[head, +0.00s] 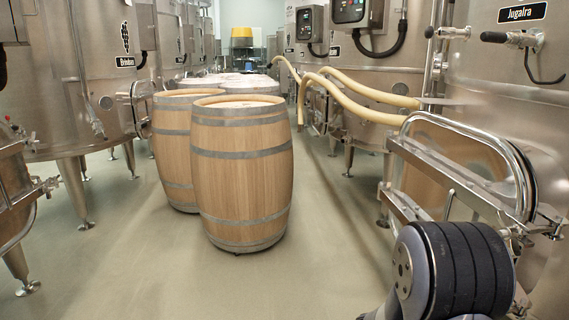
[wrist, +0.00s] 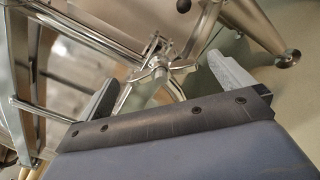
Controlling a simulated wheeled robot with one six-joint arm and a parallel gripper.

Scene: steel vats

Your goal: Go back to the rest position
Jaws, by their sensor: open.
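My gripper (wrist: 165,90) shows in the wrist view with its two grey fingers wide apart. It is open and nothing is between the fingertips. Beyond it are a steel clamp fitting (wrist: 157,68) and steel bars; whether the fingers touch any of them I cannot tell. In the head view only a dark, rounded part of my arm shows at the lower right, in front of the steel vat (head: 540,85) labelled Jugalra. The gripper itself is not visible in the head view.
Two wooden barrels (head: 242,172) stand mid-floor, one behind the other. The vat's hatch frame (head: 470,125) juts out beside my arm. Beige hoses (head: 365,112) hang at the right. Another vat (head: 75,75) stands left. The floor (head: 150,265) in front of the barrels is clear.

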